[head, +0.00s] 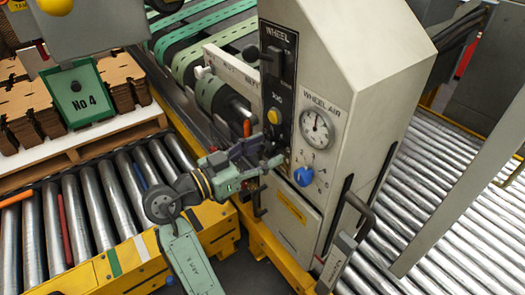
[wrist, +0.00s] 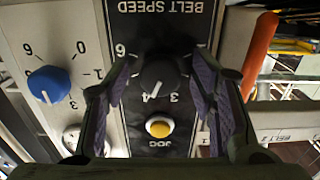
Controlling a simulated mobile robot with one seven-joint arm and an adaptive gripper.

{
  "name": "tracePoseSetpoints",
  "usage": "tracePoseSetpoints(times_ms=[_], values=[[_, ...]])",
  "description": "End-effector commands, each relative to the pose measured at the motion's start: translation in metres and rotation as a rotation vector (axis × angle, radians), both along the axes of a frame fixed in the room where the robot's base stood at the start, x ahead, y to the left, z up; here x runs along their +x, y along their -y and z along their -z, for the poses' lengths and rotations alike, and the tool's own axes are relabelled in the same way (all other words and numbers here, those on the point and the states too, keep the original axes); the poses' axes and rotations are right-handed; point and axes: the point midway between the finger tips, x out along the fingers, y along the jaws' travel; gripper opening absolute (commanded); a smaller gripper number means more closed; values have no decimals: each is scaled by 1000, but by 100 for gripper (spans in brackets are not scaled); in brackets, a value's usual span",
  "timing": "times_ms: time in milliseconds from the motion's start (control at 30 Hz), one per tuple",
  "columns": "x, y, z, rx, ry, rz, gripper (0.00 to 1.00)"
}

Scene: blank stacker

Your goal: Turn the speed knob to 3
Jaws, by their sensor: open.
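The black speed knob (wrist: 158,76) sits on a dark panel marked BELT SPEED, which appears upside down in the wrist view. Its white pointer mark looks turned toward the 4, with the 3 beside it to the right. My gripper (wrist: 166,72) is open, with one purple-padded finger on each side of the knob. I see gaps between the fingers and the knob, and cannot tell how deep the fingers reach. In the head view my gripper (head: 276,152) is at the machine's front panel and largely hides the knob.
A yellow JOG button (wrist: 159,127) is close to the knob, between the fingers. A blue knob (wrist: 48,84) on a numbered dial is to the left; it also shows in the head view (head: 304,176), below a round gauge (head: 317,130). An orange handle (wrist: 259,48) stands right of the fingers.

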Motion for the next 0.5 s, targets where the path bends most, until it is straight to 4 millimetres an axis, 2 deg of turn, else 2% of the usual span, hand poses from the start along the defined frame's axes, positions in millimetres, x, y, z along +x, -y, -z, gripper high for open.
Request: tracePoseSetpoints(times_ms=[233,500], values=[[0,0,0,0,0,-1,51],[0,0,0,0,0,0,33]])
